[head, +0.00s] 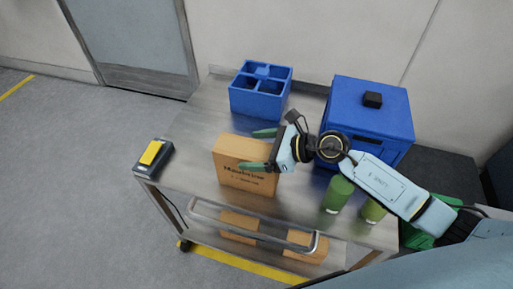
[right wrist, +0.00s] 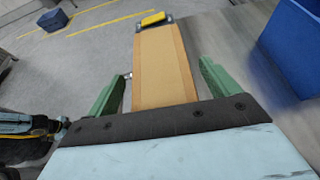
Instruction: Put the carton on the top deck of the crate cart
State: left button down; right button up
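The tan carton (head: 236,176), with dark print on its front, stands upright near the front edge of the steel cart's top deck (head: 190,140). My right gripper (head: 260,149) is at the carton's upper right, one green finger in front of it and one behind. In the right wrist view the carton (right wrist: 160,65) lies between the two fingers (right wrist: 163,90), with a gap on each side. The gripper is open. My left gripper is not in view.
A blue divided crate (head: 262,90) and a blue box with a black knob (head: 368,115) stand at the back. Green cylinders (head: 337,194) are at the right. A yellow-and-black device (head: 152,155) sits at the left corner. More cartons (head: 238,224) are below.

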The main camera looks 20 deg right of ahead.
jog(key=shift+r, duration=0.1)
jog(key=shift+d+r, duration=0.1)
jog(key=shift+r, duration=0.05)
jog(key=v, duration=1.1)
jog(key=shift+s+d, duration=0.25)
jog(key=shift+s, duration=0.05)
jog(key=shift+a+r, duration=0.1)
dwell(0.9)
